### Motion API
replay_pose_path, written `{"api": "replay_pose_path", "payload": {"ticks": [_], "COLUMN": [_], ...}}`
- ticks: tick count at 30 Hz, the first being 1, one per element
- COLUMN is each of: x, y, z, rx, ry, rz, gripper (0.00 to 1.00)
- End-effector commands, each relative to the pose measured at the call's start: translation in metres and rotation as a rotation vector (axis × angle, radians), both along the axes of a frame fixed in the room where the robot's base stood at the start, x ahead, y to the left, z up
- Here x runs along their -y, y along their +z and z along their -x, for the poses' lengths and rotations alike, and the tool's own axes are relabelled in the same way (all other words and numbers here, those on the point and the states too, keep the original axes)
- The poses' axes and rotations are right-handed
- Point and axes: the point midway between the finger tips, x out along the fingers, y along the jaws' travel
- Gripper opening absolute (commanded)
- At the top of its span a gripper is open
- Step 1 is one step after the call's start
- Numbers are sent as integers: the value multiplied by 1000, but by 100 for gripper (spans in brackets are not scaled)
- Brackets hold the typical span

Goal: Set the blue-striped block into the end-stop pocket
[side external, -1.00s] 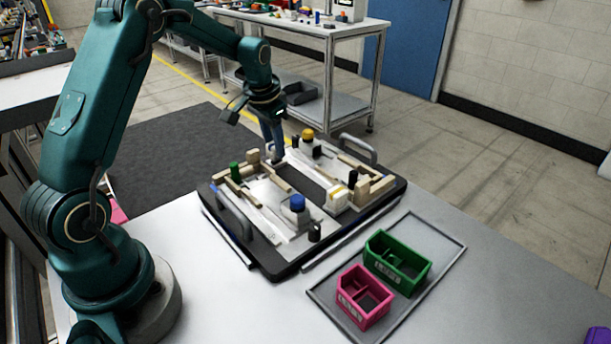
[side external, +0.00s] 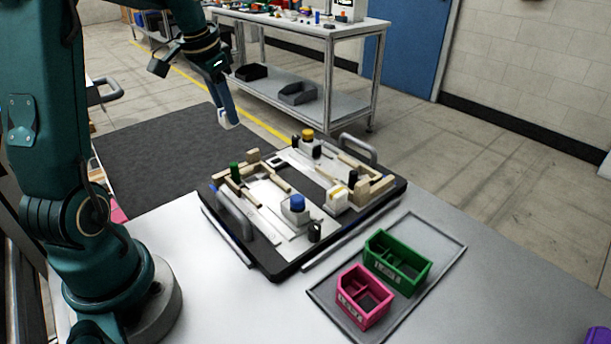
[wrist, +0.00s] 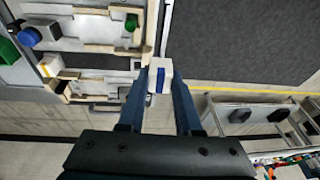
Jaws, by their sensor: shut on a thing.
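My gripper (side external: 228,114) is up in the air behind and left of the pallet fixture (side external: 270,262) in the side view. It is shut on the blue-striped block (wrist: 159,72), a white block with a blue stripe, gripped between the fingertips in the wrist view. The block also shows as a pale shape (side external: 229,121) at the finger ends in the side view. The pallet carries pale wooden rails and stops at its left (side external: 277,183) and right (side external: 374,188) sides. I cannot tell for sure which of these forms the end-stop pocket.
On the pallet stand a blue-topped part (side external: 297,204), a yellow-topped part (side external: 307,135), a green cylinder (side external: 235,172) and a yellow-striped white block (side external: 337,198). Grey handles (side external: 358,148) rise at its sides. Green (side external: 398,262) and pink (side external: 365,296) bins sit on a tray in front.

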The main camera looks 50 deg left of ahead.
Motion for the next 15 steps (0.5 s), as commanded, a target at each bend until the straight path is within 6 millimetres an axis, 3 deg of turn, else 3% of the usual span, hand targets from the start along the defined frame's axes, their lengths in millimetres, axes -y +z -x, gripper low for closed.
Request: {"api": "replay_pose_path", "payload": {"ticks": [3, 6, 15], "x": [33, 50, 58], "y": [-3, -6, -29], "z": [-3, -3, -2], "rx": [0, -1, -6], "ry": [-28, -38, -39], "rz": [44, 71, 86], "gripper": [0, 0, 0]}}
